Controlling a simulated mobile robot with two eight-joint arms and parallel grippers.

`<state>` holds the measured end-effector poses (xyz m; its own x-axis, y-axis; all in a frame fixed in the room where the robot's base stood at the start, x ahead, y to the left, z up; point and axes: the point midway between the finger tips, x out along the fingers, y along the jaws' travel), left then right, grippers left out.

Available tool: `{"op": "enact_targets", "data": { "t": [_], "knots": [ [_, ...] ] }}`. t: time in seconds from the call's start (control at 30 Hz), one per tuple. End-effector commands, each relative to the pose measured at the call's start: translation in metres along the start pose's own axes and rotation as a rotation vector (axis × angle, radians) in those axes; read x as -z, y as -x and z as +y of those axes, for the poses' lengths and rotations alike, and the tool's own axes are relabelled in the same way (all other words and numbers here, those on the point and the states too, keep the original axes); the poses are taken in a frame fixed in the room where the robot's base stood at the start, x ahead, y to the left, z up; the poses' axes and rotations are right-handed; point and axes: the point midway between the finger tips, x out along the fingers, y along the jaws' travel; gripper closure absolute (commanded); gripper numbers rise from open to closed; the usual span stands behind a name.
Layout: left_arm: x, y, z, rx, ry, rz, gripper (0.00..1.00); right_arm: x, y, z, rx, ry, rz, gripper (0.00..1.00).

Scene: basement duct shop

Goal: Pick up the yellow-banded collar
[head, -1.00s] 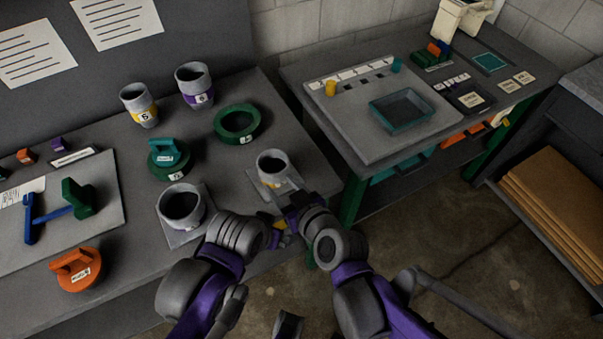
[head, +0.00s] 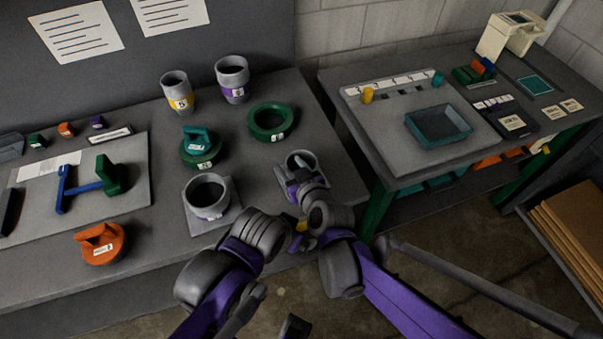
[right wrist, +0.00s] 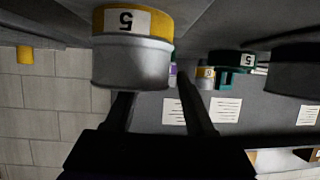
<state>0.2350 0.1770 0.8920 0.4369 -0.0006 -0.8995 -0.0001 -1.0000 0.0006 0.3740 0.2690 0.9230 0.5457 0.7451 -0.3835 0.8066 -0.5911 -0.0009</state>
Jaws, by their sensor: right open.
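A grey collar with a yellow band marked 5 (right wrist: 132,62) is large and close in the right wrist view, which looks upside down. In the head view the collar (head: 301,157) stands near the bench's right front edge, partly hidden by my right gripper (head: 299,183). In the right wrist view my right gripper (right wrist: 154,84) is open; one finger points at the collar's lower edge, the other lies along its right side. I cannot tell whether they touch it. My left gripper (head: 302,240) is close by, mostly hidden, its fingers unclear.
Another yellow-banded cup (head: 178,95) and a purple-banded cup (head: 232,80) stand at the back. A green ring (head: 270,121), a teal-handled piece (head: 197,146) and a grey cup on a plate (head: 207,193) stand nearby. A second table with a teal tray (head: 438,126) is at the right.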

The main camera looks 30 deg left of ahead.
Motion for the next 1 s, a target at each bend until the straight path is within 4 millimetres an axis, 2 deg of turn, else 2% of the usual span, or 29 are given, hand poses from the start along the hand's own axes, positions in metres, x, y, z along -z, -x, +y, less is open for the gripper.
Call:
{"op": "enact_targets", "data": {
  "t": [0.23, 0.53, 1.0],
  "knots": [
    [0.0000, 0.0000, 0.0000, 0.000, 0.000, 0.000, 0.00, -0.0001, -0.0013, -0.0001, 0.000, 0.000, 0.000, 0.45],
    [0.0000, 0.0000, 0.0000, 0.000, 0.000, 0.000, 0.00, -0.0001, -0.0012, -0.0001, 0.000, 0.001, 0.000, 0.99],
    [0.0000, 0.0000, 0.0000, 0.000, 0.000, 0.000, 0.00, -0.0001, -0.0011, 0.0000, 0.000, 0.001, 0.000, 1.00]
  ]
}}
